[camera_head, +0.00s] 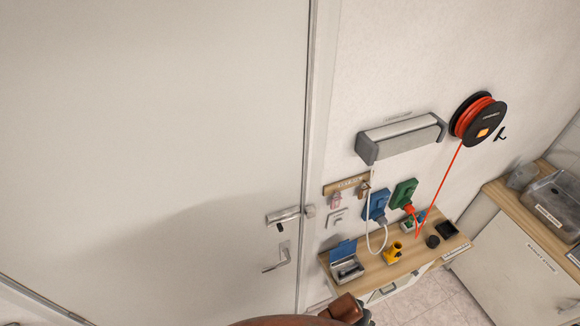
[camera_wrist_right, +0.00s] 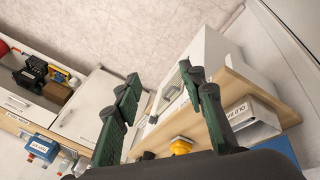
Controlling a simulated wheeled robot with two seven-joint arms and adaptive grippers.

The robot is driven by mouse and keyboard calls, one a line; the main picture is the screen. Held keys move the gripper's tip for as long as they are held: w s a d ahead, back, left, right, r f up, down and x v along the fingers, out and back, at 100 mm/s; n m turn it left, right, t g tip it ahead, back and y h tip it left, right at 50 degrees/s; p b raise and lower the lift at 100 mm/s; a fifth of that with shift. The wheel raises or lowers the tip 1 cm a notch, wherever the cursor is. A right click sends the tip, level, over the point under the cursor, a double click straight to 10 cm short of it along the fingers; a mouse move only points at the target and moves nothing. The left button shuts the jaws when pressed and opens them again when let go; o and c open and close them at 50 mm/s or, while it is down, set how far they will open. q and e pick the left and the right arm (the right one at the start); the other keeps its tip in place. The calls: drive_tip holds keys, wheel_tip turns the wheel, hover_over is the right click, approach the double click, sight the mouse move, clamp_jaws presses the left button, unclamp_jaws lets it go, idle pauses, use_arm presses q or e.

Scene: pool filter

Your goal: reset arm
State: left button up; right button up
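My right gripper (camera_wrist_right: 160,80) shows in the right wrist view with its dark green fingers spread apart. Nothing is held between them. Past the fingers are the pale tiled floor and a white cabinet with a wooden top. My left gripper is in neither view.
A large white door with a lever handle (camera_head: 277,258) fills the left. A red cable reel (camera_head: 479,118) hangs above. A counter stands far right.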

drive_tip(key=s+d+r+n+t+y, duration=0.3)
drive_tip(key=s+d+r+n, duration=0.25)
drive_tip(key=d+r, duration=0.45)
wheel_tip(320, 180, down, 42)
drive_tip(key=g+b, duration=0.1)
drive_tip(key=b, duration=1.1)
use_arm(q)
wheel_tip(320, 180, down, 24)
drive_tip(key=b, duration=1.2)
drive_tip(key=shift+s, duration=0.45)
use_arm(e)
drive_tip(key=s+f, duration=0.7)
drive_tip(key=f, duration=0.3)
drive_tip(key=s+f+g, duration=0.1)
drive_tip(key=s+f, duration=0.6)
drive_tip(key=f, duration=0.3)
drive_tip(key=s+a+f+g+y, duration=0.1)
drive_tip(key=s+f, duration=0.6)
drive_tip(key=f, duration=0.4)
drive_tip(key=shift+s+n, duration=0.15)
drive_tip(key=shift+n, duration=0.3)
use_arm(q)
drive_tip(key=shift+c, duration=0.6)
use_arm(e)
drive_tip(key=shift+c, duration=0.6)
